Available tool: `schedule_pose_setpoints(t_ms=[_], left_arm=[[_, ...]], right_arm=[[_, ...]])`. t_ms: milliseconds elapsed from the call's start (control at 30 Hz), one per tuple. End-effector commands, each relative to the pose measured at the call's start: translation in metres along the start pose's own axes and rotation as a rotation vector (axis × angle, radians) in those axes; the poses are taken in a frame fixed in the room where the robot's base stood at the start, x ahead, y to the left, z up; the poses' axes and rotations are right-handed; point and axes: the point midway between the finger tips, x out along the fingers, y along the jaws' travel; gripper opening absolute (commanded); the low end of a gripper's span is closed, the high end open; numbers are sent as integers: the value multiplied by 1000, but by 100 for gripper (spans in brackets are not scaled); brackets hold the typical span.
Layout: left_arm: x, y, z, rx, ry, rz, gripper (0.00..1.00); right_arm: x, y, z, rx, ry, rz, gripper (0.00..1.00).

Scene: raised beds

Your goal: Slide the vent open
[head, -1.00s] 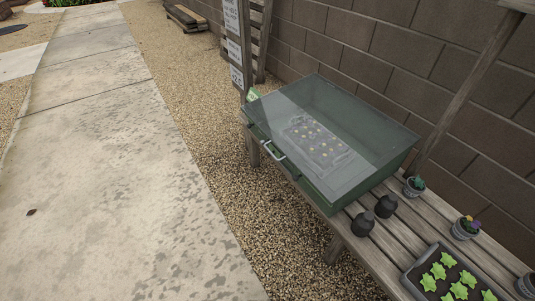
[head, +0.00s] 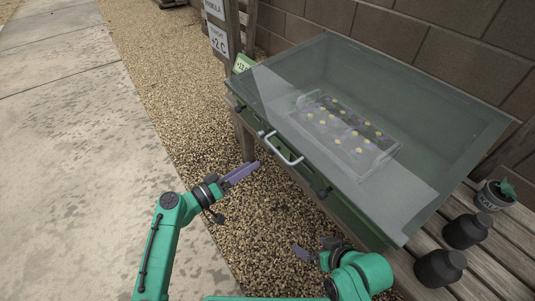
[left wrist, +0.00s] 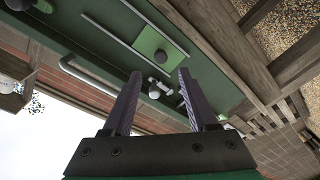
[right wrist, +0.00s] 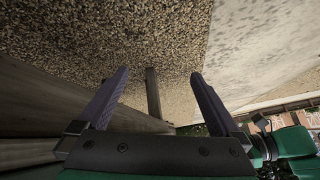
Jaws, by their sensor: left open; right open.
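The green cold frame (head: 345,215) has a clear lid, with a pale handle (head: 282,150) and dark knobs along its front. In the left wrist view, a brighter green plate (left wrist: 150,42) beside a thin grey rail on the front wall looks like the vent. My right gripper (head: 305,250) is open and empty, low over the gravel.
A seedling tray (head: 345,135) shows inside the frame. A post with signs (head: 218,40) stands at the frame's far left corner. Gravel and paving (head: 60,150) lie clear at left.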

Motion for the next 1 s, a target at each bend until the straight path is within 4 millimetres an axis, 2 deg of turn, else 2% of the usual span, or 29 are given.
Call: schedule_pose_setpoints(t_ms=[100, 300, 433, 633, 667, 700, 800, 1000], left_arm=[[33, 0, 0, -2, 2, 2, 59], [72, -1, 1, -3, 1, -1, 59], [80, -1, 1, -2, 0, -3, 59], [81, -1, 1, -2, 0, -3, 59], [80, -1, 1, -2, 0, -3, 51], [80, -1, 1, -2, 0, -3, 36], [80, -1, 1, -2, 0, -3, 0], [80, -2, 1, -2, 0, -4, 0]], right_arm=[[4, -2, 1, 1, 16, -8, 100], [11, -8, 0, 3, 60, -25, 100], [12, -9, -1, 4, 72, -29, 100], [12, -9, -1, 4, 74, -29, 100], [12, -9, -1, 4, 74, -29, 100], [12, -9, -1, 4, 74, -29, 100], [12, -9, -1, 4, 74, -29, 100], [12, -9, -1, 4, 74, -29, 100]])
